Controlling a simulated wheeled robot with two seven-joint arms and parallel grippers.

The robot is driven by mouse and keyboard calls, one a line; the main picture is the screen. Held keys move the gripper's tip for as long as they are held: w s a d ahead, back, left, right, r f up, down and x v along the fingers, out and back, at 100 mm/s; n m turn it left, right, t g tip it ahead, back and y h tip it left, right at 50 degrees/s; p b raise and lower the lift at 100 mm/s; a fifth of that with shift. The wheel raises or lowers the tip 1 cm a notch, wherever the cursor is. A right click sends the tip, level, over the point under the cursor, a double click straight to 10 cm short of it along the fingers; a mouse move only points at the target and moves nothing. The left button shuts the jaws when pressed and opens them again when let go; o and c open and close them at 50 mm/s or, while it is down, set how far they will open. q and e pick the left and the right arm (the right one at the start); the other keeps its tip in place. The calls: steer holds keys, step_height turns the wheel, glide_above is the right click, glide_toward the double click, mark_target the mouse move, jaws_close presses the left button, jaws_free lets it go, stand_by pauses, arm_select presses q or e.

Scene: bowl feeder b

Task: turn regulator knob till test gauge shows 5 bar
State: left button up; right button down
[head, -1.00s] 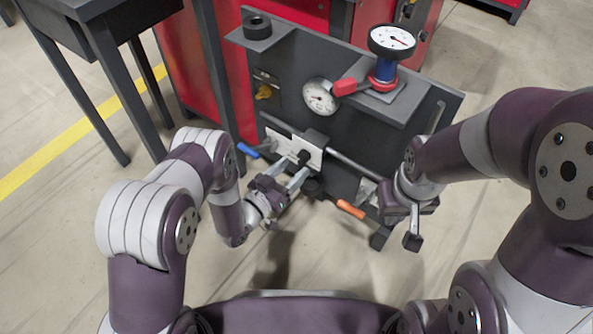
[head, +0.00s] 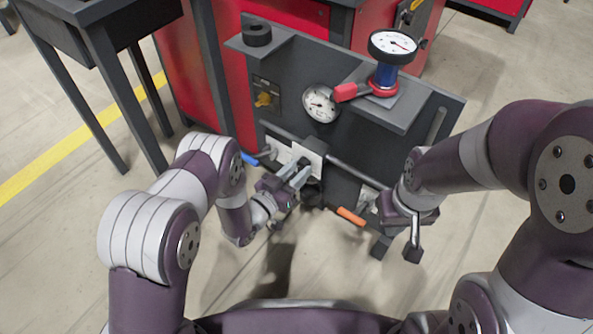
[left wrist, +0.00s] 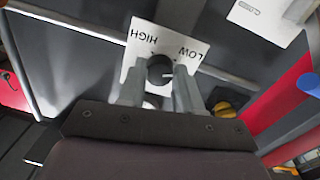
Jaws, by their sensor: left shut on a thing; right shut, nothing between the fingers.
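The regulator knob (left wrist: 160,69) is dark and round, in front of a white plate (left wrist: 140,50) marked HIGH and LOW, inverted in the left wrist view. My left gripper (head: 300,176) is shut on the knob, a finger on each side. A white-faced gauge (head: 393,45) with a red needle stands on a blue and red fitting on the bench shelf. A second gauge (head: 321,103) is set in the grey panel. Their scales are too small to read. My right gripper (head: 413,250) is shut and empty, low at the panel's right.
A blue handle (head: 249,159) and an orange handle (head: 351,216) stick out low on the panel. A yellow knob (head: 264,99) sits at its left. A red lever (head: 345,92) lies beside the standing gauge. A dark ring (head: 257,32) rests on the left shelf.

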arm_select(q)
steer(key=m+p, duration=0.2)
steer(key=m, duration=0.3)
steer(key=shift+r, duration=0.1)
steer(key=m+p, duration=0.2)
steer(key=m, duration=0.3)
steer(key=shift+a+y, duration=0.1)
steer(key=shift+y, duration=0.2)
steer(key=m+p, duration=0.1)
steer(key=m, duration=0.4)
steer(key=shift+r+m+y+p, duration=0.1)
steer(key=shift+m+y+p, duration=0.2)
steer(key=shift+p, duration=0.05)
steer(key=m+p, duration=0.1)
steer(key=m, duration=0.3)
steer(key=shift+m, duration=0.3)
steer(key=o, duration=1)
steer(key=shift+o, duration=0.2)
steer(key=shift+r, duration=0.1)
